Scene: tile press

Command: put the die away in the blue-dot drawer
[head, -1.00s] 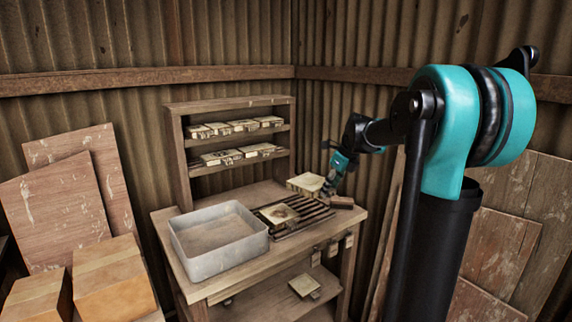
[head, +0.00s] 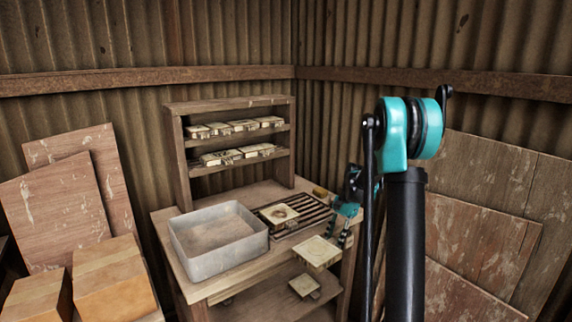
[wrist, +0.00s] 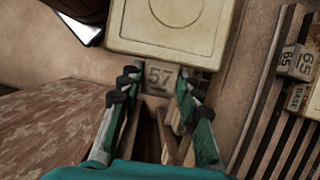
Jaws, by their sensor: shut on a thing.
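The die is a square cream plate (head: 317,252) with a small end tab marked 57 (wrist: 160,77). My gripper (wrist: 157,82) has its two fingers either side of that tab and is shut on it. In the head view my gripper (head: 337,238) holds the die out at the bench's front right edge, above the lower shelf. The plate's outer part runs out of the top of the wrist view (wrist: 175,25). I see no blue dot and cannot make out the blue-dot drawer.
The wooden bench (head: 222,287) carries a grey metal tray (head: 203,258) and a slatted rack (head: 318,213) with another die (head: 279,213). More dies line the back shelves (head: 240,125). Another plate (head: 304,286) lies on the lower shelf. Tabs marked 65 (wrist: 290,58) and BASE (wrist: 298,98) are to the right.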

